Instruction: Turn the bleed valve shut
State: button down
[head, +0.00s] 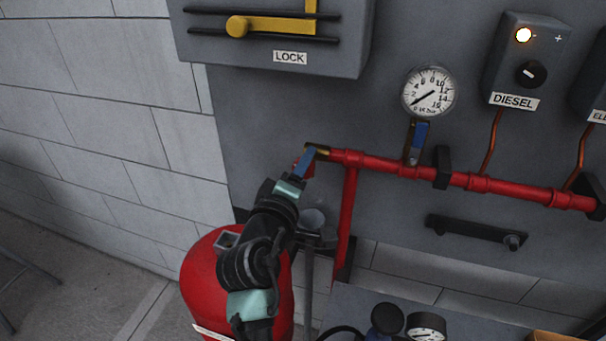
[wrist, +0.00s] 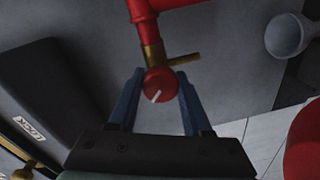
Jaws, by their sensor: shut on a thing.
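The bleed valve is a round red knob (wrist: 159,84) with a white mark, on a brass stem (wrist: 153,53) at the left end of the red pipe. In the wrist view the white mark points down and slightly left. My gripper (wrist: 159,76) has its two blue fingers on either side of the knob, shut on it. In the head view my gripper (head: 305,161) is at the pipe's left end, below the brass fitting (head: 318,151). The fingers mostly hide the knob there. A thin brass spout (wrist: 184,61) sticks out right of the stem in the wrist view.
A pressure gauge (head: 429,92) with a blue-handled valve (head: 420,136) stands above the red pipe (head: 465,180). The LOCK box (head: 275,55) is above my gripper. A grey funnel (head: 312,217) and red tank (head: 207,270) are below, close to my arm.

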jog(key=m+b, duration=0.1)
jog(key=m, duration=0.1)
jog(key=m+b, duration=0.2)
jog(key=shift+f, duration=0.3)
jog(key=shift+r+m+b, duration=0.1)
jog(key=shift+m+b, duration=1.35)
jog(key=shift+m, duration=0.55)
jog(key=shift+m+y, duration=0.3)
jog(key=shift+y, duration=0.1)
jog(key=shift+c, duration=1.8)
grip_release()
jog(key=shift+r+t, duration=0.15)
jog(key=shift+t, duration=0.15)
jog(key=b+v, duration=0.1)
jog(key=v, duration=1.2)
